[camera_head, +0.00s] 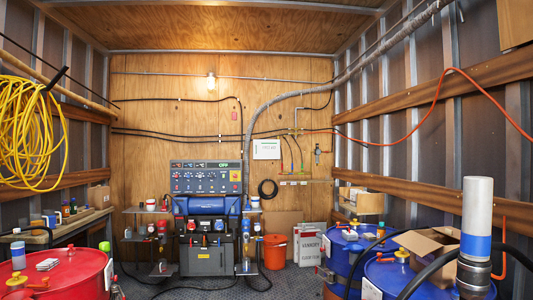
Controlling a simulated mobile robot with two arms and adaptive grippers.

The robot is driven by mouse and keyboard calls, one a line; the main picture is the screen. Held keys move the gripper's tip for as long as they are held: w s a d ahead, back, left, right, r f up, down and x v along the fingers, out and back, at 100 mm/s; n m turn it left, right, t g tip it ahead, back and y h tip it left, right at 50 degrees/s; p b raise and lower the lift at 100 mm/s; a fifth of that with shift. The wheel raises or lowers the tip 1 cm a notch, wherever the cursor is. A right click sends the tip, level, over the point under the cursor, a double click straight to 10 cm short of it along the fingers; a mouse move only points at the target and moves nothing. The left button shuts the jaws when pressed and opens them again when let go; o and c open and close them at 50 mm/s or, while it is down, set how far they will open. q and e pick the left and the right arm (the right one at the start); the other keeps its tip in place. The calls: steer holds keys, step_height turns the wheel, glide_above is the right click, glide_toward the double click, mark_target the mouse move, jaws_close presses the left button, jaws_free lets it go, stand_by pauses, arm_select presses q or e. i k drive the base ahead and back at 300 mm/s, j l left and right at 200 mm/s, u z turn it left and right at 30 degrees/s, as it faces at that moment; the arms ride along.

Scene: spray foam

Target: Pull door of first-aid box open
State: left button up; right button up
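The first-aid box (267,149) is a small white box on the far plywood wall, just right of the middle. Dark lettering on its front is too small to read clearly. Its door looks shut, flush with the front. I cannot make out a handle. Neither my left gripper nor my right gripper shows in this view, so nothing is seen touching the box.
A control machine (207,225) stands against the far wall, left of the box. An orange bucket (275,252) stands below the box. A red drum (65,274) is front left; blue drums (400,276) and a cardboard box (428,243) are right. Dark floor lies between.

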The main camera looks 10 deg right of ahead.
mark_target(262, 149)
steer(key=i+j+u, duration=0.2)
steer(key=i, duration=0.65)
steer(key=i+j+z, duration=0.2)
steer(key=i, duration=2.15)
steer(key=i+z, duration=0.15)
steer(key=i, duration=0.6)
steer(key=i+z, duration=0.2)
steer(key=i, duration=0.6)
steer(key=i+j+z, duration=0.15)
steer(key=i, duration=0.6)
steer(key=i+l+u, duration=0.25)
steer(key=i, duration=0.3)
steer(key=i+l+u, duration=0.2)
steer(key=i, duration=0.3)
steer(key=i+l+u, duration=0.25)
steer(key=i, duration=0.25)
